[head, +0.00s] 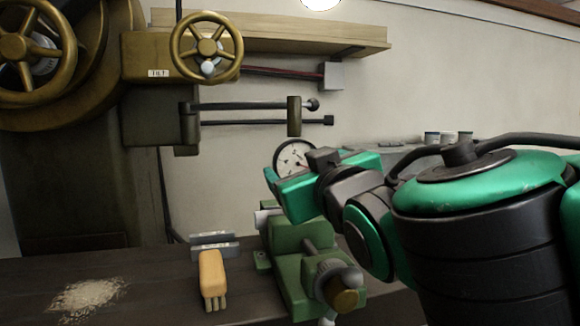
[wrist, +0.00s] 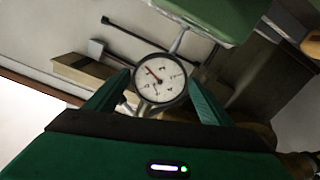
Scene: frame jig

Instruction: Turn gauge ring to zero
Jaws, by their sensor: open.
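The gauge is a round white dial with a dark ring around its rim (head: 283,150); in the head view my gripper (head: 298,184) hides its lower right part. In the wrist view the whole dial face (wrist: 160,80) shows, with a red needle pointing to the upper left and small black numbers too blurred to read. My gripper is open, with one green finger on each side of the gauge ring in the wrist view. The fingertips are close to the ring; I cannot tell whether they touch it.
A green vise (head: 290,262) stands on the dark bench (head: 150,272) below my gripper. A wooden-handled brush (head: 211,272) and a pile of shavings (head: 88,296) lie to its left. A machine with a brass handwheel (head: 207,46) and horizontal rods (head: 240,106) is at upper left.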

